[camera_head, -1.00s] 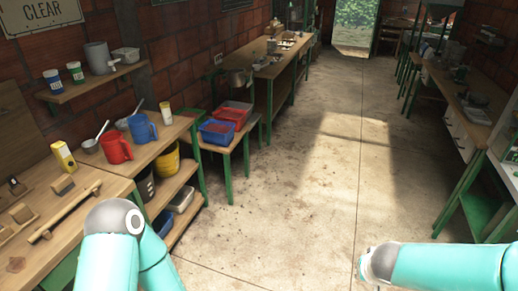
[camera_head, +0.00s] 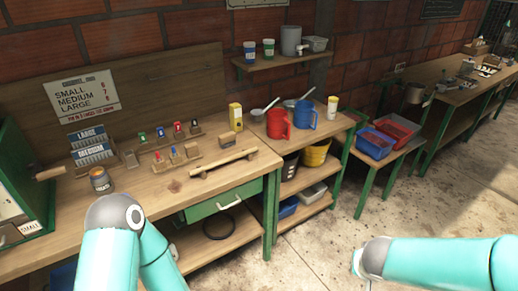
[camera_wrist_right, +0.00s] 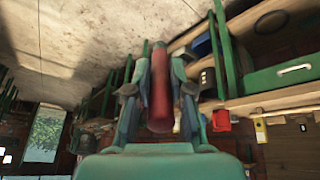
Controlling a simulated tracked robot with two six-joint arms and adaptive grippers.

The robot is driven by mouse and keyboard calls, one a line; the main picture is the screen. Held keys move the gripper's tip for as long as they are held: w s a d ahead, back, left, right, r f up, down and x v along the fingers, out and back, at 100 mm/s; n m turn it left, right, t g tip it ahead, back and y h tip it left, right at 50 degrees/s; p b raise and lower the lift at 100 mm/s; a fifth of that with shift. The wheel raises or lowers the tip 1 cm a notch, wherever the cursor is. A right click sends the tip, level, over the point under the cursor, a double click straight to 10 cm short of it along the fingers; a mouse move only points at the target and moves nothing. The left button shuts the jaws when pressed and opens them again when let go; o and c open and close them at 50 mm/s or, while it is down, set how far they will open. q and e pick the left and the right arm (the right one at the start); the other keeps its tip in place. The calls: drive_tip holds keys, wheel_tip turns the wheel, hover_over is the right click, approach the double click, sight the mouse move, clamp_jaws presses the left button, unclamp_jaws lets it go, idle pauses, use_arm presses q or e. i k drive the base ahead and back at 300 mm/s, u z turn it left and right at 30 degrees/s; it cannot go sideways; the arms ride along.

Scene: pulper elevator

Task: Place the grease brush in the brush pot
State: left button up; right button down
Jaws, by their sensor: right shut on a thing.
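My right gripper (camera_wrist_right: 159,62) shows in the right wrist view, its two fingers closed on a dark red, rounded, long thing (camera_wrist_right: 160,95). This may be the grease brush's handle; no bristles are visible. In the head view, a small open tin with a label and a dark inside (camera_head: 100,180) stands upright on the left of the workbench (camera_head: 150,215). It may be the brush pot; I cannot read its label. My right gripper is outside the head view, well away from the tin. My left gripper is not visible; only its arm shows.
A green cabinet (camera_head: 15,165) stands at the bench's left end. Small coloured items in wooden racks (camera_head: 165,136), a wooden bar on rests (camera_head: 222,163) and a yellow carton (camera_head: 236,117) occupy the bench. Red (camera_head: 278,125) and blue (camera_head: 303,115) jugs stand beyond. Floor is clear at right.

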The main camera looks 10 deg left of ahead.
sight(132, 163)
drive_tip(key=z, duration=0.45)
drive_tip(key=i, duration=0.15)
drive_tip(key=u, duration=1.65)
